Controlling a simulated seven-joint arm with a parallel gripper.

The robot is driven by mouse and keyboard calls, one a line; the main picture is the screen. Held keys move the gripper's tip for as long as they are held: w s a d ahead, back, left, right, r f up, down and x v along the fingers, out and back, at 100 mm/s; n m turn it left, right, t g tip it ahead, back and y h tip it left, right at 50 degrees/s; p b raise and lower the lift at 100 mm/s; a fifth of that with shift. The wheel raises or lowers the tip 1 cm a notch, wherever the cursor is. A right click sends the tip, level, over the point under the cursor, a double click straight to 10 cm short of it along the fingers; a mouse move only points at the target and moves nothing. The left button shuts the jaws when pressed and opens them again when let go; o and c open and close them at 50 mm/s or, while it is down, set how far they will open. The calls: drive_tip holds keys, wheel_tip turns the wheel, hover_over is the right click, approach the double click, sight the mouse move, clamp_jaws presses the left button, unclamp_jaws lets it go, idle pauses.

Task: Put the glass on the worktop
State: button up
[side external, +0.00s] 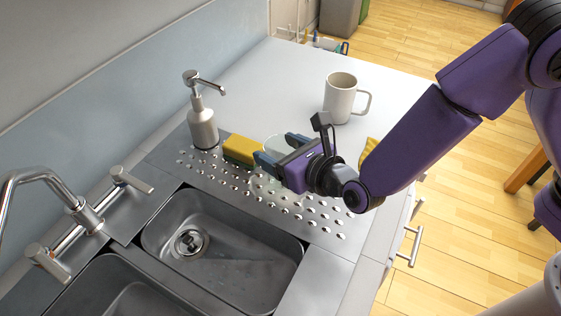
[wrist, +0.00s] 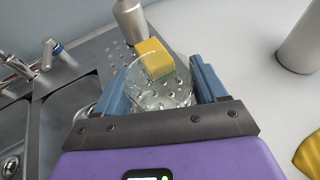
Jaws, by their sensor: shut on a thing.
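The clear glass (wrist: 160,93) is between the two blue fingers of my gripper (wrist: 158,88) in the wrist view. My gripper is shut on it. In the side external view my gripper (side external: 272,152) is over the perforated drainboard, and the glass (side external: 274,145) shows only partly behind the fingers. I cannot tell whether the glass touches the drainboard. The white worktop (side external: 277,80) lies beyond the drainboard and carries a white mug.
The white mug (side external: 340,98) stands behind my gripper. A yellow sponge (side external: 239,150) and a soap dispenser (side external: 202,122) are at the left of the drainboard (side external: 322,218). A yellow cloth (side external: 368,151) lies near the right edge. The worktop's far left is clear.

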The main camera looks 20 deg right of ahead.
drive_tip(key=shift+r, duration=0.15)
drive_tip(key=shift+r, duration=0.5)
wheel_tip(320, 180, up, 2)
drive_tip(key=shift+s+r, duration=0.1)
drive_tip(key=shift+r, duration=0.05)
drive_tip(key=s+d+r, duration=0.9)
drive_tip(key=s, duration=0.1)
drive_tip(key=shift+d+r, duration=0.2)
drive_tip(key=shift+d, duration=0.15)
drive_tip(key=shift+w, duration=0.1)
